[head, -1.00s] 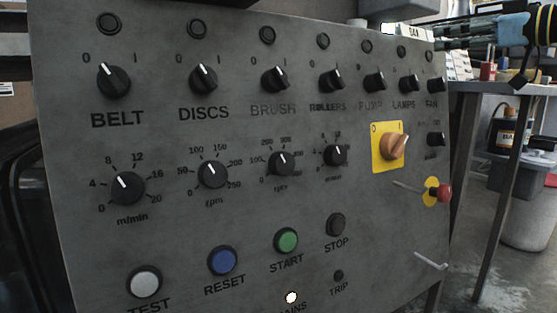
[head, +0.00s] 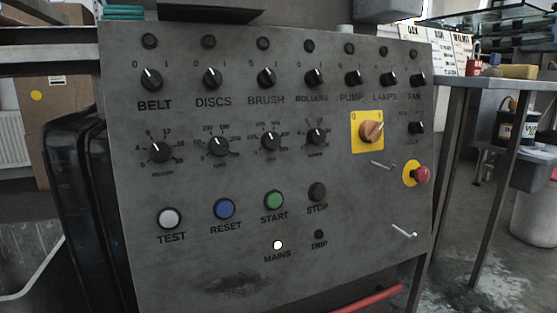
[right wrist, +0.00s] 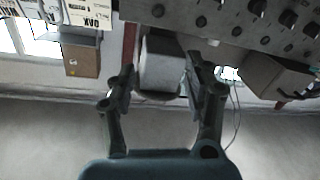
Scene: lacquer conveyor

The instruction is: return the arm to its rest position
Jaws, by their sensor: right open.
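My right gripper (right wrist: 160,76) shows in the right wrist view, its two dark fingers spread apart with nothing held between them. A pale grey, rounded thing (right wrist: 162,60) lies in the line of sight between the fingers, seemingly farther off. The grey control panel (head: 240,265) fills the middle of the head view; part of it shows at the top right of the right wrist view (right wrist: 215,32), apart from the fingers. In the head view I cannot make out either gripper. My left gripper is in neither view.
The panel carries knobs, buttons, a yellow-backed orange switch (head: 371,130) and a red stop button (head: 421,174). Two pale rods (head: 404,230) stick out at its right. A table (head: 486,82) stands behind on the right, with a white bin (head: 535,215) near it. A cardboard box (right wrist: 82,60) shows in the right wrist view.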

